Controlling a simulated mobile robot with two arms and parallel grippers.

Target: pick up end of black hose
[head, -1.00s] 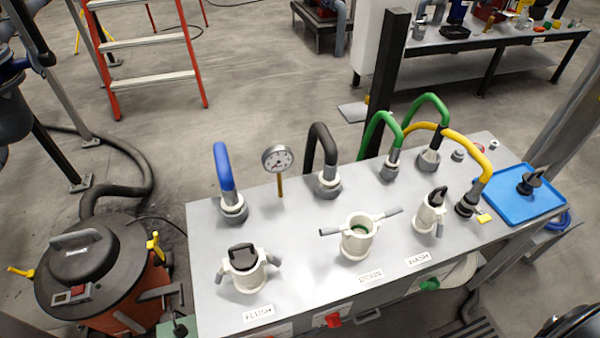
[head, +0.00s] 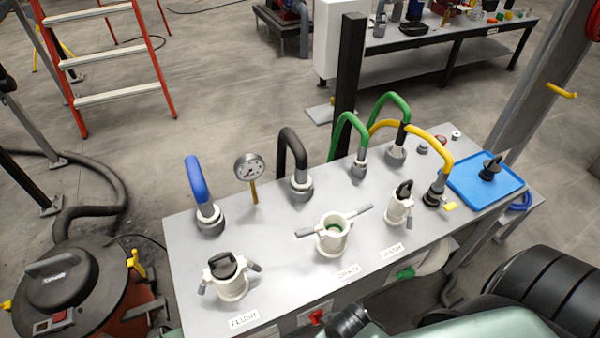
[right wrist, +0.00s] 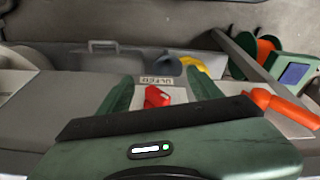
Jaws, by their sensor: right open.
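The black hose (head: 291,143) arches up behind the grey bench and bends down to its end. A grey coupling (head: 300,187) on that end stands on the bench top, between the gauge and the green hoses. My right gripper (right wrist: 158,82) shows in the right wrist view with its two green fingers apart and nothing held between them. A red handle (right wrist: 156,97) and a label on the bench front show past the fingers. The hose does not clearly show in that view. My right arm reaches in at the bottom right of the head view, well in front of the hose. My left gripper is out of view.
The bench (head: 190,275) carries a blue hose (head: 196,180), a gauge (head: 249,167), green hoses (head: 345,128) and a yellow hose (head: 430,143). White ports (head: 333,235) line its front half. A blue tray (head: 470,187) lies at right. A drum vacuum (head: 60,280) stands at left.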

